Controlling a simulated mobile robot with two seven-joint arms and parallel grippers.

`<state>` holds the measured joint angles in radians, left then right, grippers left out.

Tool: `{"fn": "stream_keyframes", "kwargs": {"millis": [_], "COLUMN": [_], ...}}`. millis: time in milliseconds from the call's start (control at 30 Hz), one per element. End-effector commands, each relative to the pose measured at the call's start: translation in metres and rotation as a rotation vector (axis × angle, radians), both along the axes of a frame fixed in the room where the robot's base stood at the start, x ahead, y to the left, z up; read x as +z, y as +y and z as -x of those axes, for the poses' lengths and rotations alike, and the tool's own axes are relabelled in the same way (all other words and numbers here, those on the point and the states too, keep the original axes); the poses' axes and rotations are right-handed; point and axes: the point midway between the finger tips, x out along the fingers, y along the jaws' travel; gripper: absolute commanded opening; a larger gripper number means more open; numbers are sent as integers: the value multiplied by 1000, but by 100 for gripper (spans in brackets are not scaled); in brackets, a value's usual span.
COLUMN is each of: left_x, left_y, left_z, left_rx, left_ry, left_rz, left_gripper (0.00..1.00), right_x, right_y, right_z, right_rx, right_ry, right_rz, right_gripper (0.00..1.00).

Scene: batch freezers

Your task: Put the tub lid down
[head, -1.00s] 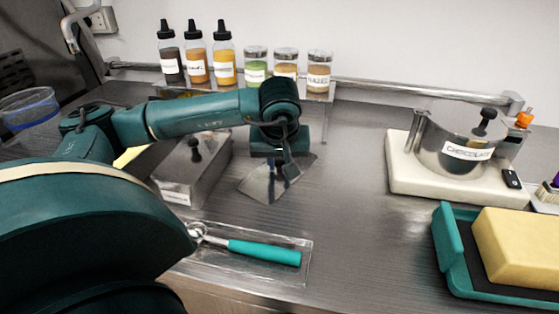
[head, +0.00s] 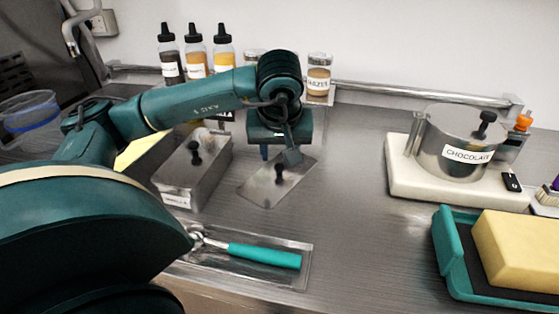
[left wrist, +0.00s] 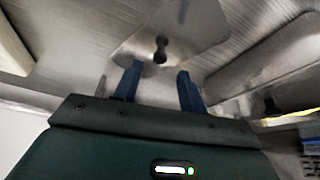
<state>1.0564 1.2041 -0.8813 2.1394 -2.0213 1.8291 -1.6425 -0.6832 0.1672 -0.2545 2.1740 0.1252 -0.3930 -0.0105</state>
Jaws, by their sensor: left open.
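The tub lid is a flat metal plate (head: 262,192) with a black knob (head: 279,173). It lies on the steel counter and also shows in the left wrist view (left wrist: 195,25). My left gripper (head: 279,155) is open and empty, just above and behind the knob. In the left wrist view its two blue fingers (left wrist: 157,76) are spread, with the knob beyond their tips and apart from them. My right gripper is not in view.
A metal tub with a knobbed lid (head: 176,185) stands left of the plate. A tray (head: 296,278) with a teal-handled scoop (head: 264,256) lies in front. A chocolate pot (head: 448,148) and a teal holder (head: 446,245) stand right. The middle counter is clear.

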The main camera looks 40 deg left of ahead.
Motion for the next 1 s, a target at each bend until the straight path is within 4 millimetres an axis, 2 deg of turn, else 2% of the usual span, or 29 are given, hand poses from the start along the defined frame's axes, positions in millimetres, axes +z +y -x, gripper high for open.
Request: {"fn": "stream_keyframes", "kwargs": {"millis": [100, 333, 1000], "left_x": [26, 55, 60], "left_y": [-7, -15, -17], "left_z": [7, 16, 18], "left_rx": [-2, 0, 0], "left_ry": [-5, -3, 1], "left_rz": [1, 0, 0], "left_gripper": [42, 42, 42], "right_x": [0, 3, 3], "right_y": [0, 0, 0], "right_z": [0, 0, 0], "right_rx": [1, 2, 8], "right_ry": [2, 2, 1], "right_rz": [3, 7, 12], "right_gripper": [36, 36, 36]}}
